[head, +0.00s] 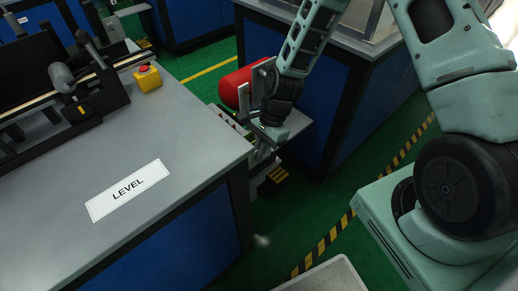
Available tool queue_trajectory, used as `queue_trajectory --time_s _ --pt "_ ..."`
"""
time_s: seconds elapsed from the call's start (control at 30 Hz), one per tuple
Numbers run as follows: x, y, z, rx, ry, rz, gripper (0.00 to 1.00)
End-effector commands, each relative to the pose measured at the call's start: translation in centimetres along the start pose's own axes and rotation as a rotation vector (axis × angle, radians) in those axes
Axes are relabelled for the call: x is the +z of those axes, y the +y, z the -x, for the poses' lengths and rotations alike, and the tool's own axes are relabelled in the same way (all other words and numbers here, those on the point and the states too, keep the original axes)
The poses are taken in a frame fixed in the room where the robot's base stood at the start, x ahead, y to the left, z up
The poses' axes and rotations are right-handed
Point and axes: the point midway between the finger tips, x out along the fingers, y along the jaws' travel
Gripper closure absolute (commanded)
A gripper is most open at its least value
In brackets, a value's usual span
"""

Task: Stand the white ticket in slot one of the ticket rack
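My gripper (264,146) hangs at the right end of the grey bench, small and partly merged with dark and grey parts behind it. I cannot make out whether its fingers are apart or closed. A low slotted piece (229,117) beside the bench edge, left of my gripper, may be the ticket rack; its slots are too small to tell apart. I cannot pick out the white ticket with certainty. A white plate reading LEVEL (128,189) lies flat on the bench, well left of my gripper.
The grey bench (190,150) carries a dark machine (75,85) and a yellow box with a red button (147,79). A red cylinder (238,86) lies behind my gripper. A blue cabinet (345,110) stands to the right. A white tray (335,272) is at the bottom.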

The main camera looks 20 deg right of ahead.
Motion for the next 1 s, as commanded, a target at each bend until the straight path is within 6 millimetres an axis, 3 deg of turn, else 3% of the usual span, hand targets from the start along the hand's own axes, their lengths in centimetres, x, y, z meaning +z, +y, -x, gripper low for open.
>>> queue_trajectory --time_s 0.3,0.4,0.77,1.0 --pt "-0.1 0.0 -0.1 0.0 0.0 0.0 1.0" --pt "-0.1 0.0 -0.1 0.0 0.0 0.0 0.72" --pt "-0.1 0.0 0.2 -0.001 0.0 0.0 0.72" --pt "-0.1 -0.1 4.2 -0.005 0.003 0.0 0.72"
